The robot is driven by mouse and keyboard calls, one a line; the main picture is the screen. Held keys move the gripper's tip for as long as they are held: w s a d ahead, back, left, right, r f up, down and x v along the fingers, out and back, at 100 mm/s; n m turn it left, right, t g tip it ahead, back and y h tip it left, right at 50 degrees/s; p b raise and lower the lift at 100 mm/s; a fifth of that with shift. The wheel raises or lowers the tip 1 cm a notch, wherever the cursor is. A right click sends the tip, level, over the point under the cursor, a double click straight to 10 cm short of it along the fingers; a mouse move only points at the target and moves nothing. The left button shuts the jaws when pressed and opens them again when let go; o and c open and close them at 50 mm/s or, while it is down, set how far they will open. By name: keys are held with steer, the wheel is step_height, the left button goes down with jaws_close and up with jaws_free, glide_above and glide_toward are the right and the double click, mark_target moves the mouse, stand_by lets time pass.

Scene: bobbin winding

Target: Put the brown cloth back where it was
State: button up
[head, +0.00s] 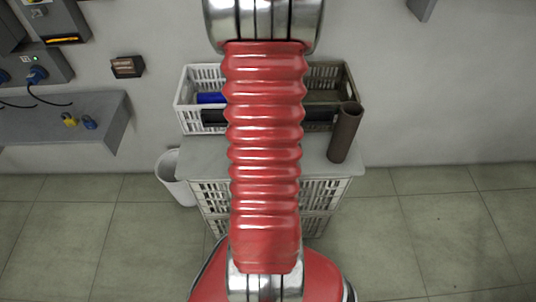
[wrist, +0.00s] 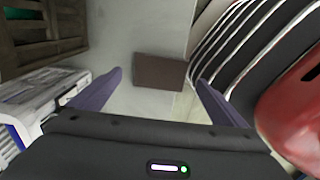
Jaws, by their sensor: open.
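A brown roll (head: 345,134), which looks like the brown cloth, is at the right side of the grey top in the head view. Its open end shows at the top; whether it stands or leans is unclear. In the wrist view a plain brown block shape (wrist: 159,71), probably the same cloth, shows between and beyond the fingertips. My gripper (wrist: 158,78) is open, with its two purple-grey fingers apart and nothing visibly held. Contact with the cloth cannot be told. In the head view my arm hides the gripper and the middle of the grey top.
A white crate (head: 186,112) holding a blue item (head: 211,98) and a dark brown crate (head: 349,85) stand at the back of the grey top (head: 205,158). A white bin (head: 176,182) is on the floor at left. The floor at right is clear.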

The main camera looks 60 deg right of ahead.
step_height(320, 180, up, 9)
steer(key=shift+f, duration=0.2)
stand_by(0.9)
steer(key=w+a+r+m+t+h, duration=0.1)
steer(key=w+a+r, duration=0.5)
steer(key=a, duration=0.2)
steer(key=w+a+r+m+t+h, duration=0.1)
steer(key=w+a+r+m, duration=0.1)
steer(key=w+a+r, duration=0.55)
steer(key=s+a+r+m+t+y, duration=0.1)
steer(key=a+r, duration=0.1)
steer(key=a, duration=0.8)
steer(key=s+a+r+m+t+y, duration=0.1)
steer(key=a+r+t, duration=0.1)
steer(key=a, duration=0.8)
steer(key=shift+s+a+r+t, duration=0.25)
steer(key=shift+s+r+t, duration=0.05)
steer(key=shift+r, duration=0.25)
